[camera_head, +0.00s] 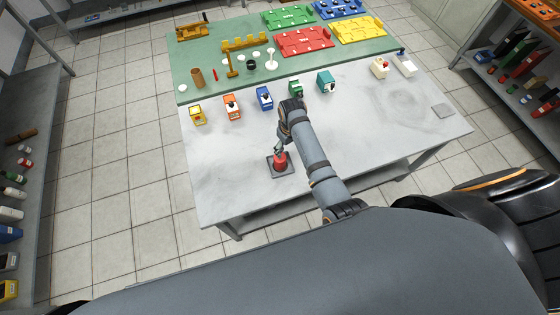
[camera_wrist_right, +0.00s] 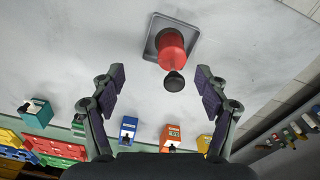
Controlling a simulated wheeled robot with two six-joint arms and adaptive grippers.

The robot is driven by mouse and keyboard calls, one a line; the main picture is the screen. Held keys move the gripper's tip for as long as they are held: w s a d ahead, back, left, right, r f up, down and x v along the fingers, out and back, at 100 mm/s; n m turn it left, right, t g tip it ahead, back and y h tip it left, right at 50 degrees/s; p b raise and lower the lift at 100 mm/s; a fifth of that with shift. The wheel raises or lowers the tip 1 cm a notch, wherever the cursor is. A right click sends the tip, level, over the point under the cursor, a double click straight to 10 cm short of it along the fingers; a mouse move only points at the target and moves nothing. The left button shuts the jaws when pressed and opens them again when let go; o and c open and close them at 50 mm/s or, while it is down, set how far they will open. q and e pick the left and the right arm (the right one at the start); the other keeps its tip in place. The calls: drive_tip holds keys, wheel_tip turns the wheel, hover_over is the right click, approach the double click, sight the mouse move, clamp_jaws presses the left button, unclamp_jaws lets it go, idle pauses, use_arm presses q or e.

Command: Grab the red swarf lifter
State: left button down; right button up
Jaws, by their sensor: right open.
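The red swarf lifter (camera_head: 281,161) is a red cylinder standing on a dark square pad (camera_head: 271,172) near the front of the grey table. In the right wrist view the lifter (camera_wrist_right: 171,45) shows its red body, with a black knob (camera_wrist_right: 174,81) at its near end. My right gripper (camera_head: 279,147) is just behind the lifter in the head view. In the wrist view its two fingers (camera_wrist_right: 158,80) are spread wide and empty, with the knob between the fingertip lines and the red body beyond them. My left gripper is not in view.
A row of small boxes, including yellow (camera_head: 197,115), orange (camera_head: 232,106), blue (camera_head: 264,98), green (camera_head: 296,88) and teal (camera_head: 326,81), stands behind the lifter. A green mat (camera_head: 215,55) with coloured trays lies at the back. The table around the pad is clear.

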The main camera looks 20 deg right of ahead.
drive_tip(key=shift+n+g, duration=0.3)
drive_tip(key=shift+n, duration=0.2)
drive_tip(key=w+a, duration=0.3)
drive_tip(key=shift+a+f, duration=0.1)
drive_tip(key=b, duration=0.2)
hover_over(280, 162)
drive_tip(key=w, duration=0.3)
drive_tip(key=f, duration=0.4)
drive_tip(key=shift+s+d+f, duration=0.2)
drive_tip(key=shift+s+f, duration=0.05)
drive_tip(key=shift+f, duration=0.4)
drive_tip(key=shift+w, duration=0.15)
drive_tip(key=f+b, duration=0.1)
drive_tip(key=b, duration=0.1)
drive_tip(key=f+b, duration=0.4)
drive_tip(key=shift+s+d+f, duration=0.15)
drive_tip(key=shift+s+f, duration=0.1)
drive_tip(key=shift+r, duration=0.15)
drive_tip(key=shift+s, duration=0.1)
drive_tip(key=c, duration=1.5)
drive_tip(key=shift+r, duration=0.15)
